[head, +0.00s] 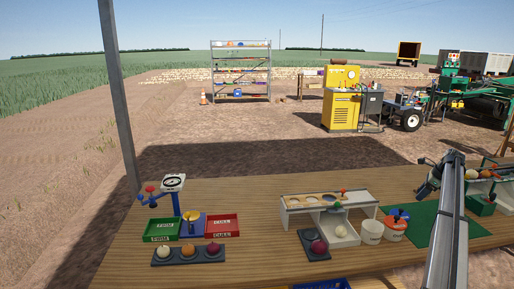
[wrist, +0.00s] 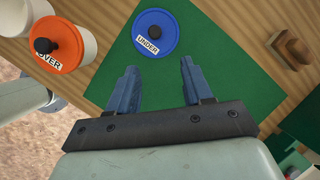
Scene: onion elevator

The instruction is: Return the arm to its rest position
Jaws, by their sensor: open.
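My gripper (wrist: 157,82) is open in the wrist view, with two blue-grey fingers spread apart and nothing between them. It is above a green mat (wrist: 205,45) on the wooden table. A blue round lid marked UNDER (wrist: 155,32) lies beyond the fingertips, apart from them. An orange lid marked OVER (wrist: 58,45) is to the left.
White tubs (head: 371,231) stand left of the mat. A grey sorting stand (head: 300,205) with round holes is at table centre. Green (head: 162,229) and red (head: 222,225) trays and a dial scale (head: 173,183) are at the left. A wooden block (wrist: 290,50) lies right of the mat.

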